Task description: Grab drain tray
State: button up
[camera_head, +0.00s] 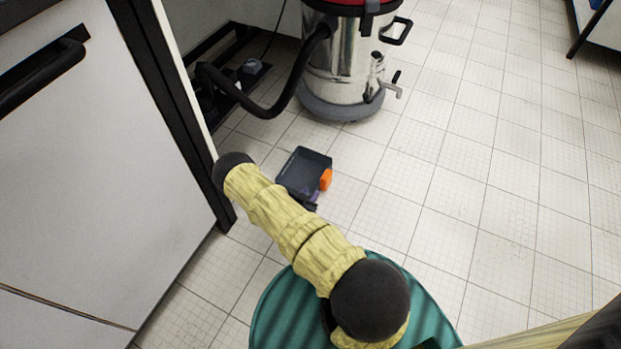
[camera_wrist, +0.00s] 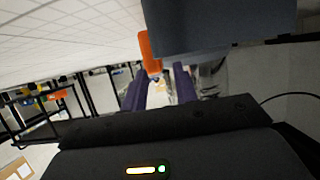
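The drain tray is a dark grey, shallow, square tray (camera_head: 304,168) with an orange part (camera_head: 326,179) at its right side. In the head view it appears low over the tiled floor, between the white cabinet and the steel vacuum. In the wrist view the dark tray (camera_wrist: 225,25) fills the top, with the orange part (camera_wrist: 148,52) at its left. My gripper (camera_head: 309,199) is at the tray's near edge, partly hidden by my arm. In the wrist view its purple fingers (camera_wrist: 161,82) are apart, with background showing between them. I cannot tell whether they touch the tray.
A steel vacuum (camera_head: 338,70) with a black hose (camera_head: 262,112) stands behind the tray. A white cabinet (camera_head: 90,170) with a dark edge rises close on the left. The tiled floor (camera_head: 450,160) to the right is clear. The wrist view appears upside down.

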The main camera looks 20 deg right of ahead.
jog(key=b+x, duration=0.1)
jog(key=x, duration=0.1)
jog(key=f+b+x, duration=0.1)
jog(key=b+x, duration=0.1)
jog(key=shift+s, duration=0.2)
jog(key=shift+w+d+r, duration=0.1)
jog(key=shift+w+d, duration=0.15)
jog(key=shift+d, duration=0.05)
jog(key=shift+c, duration=0.4)
grip_shut()
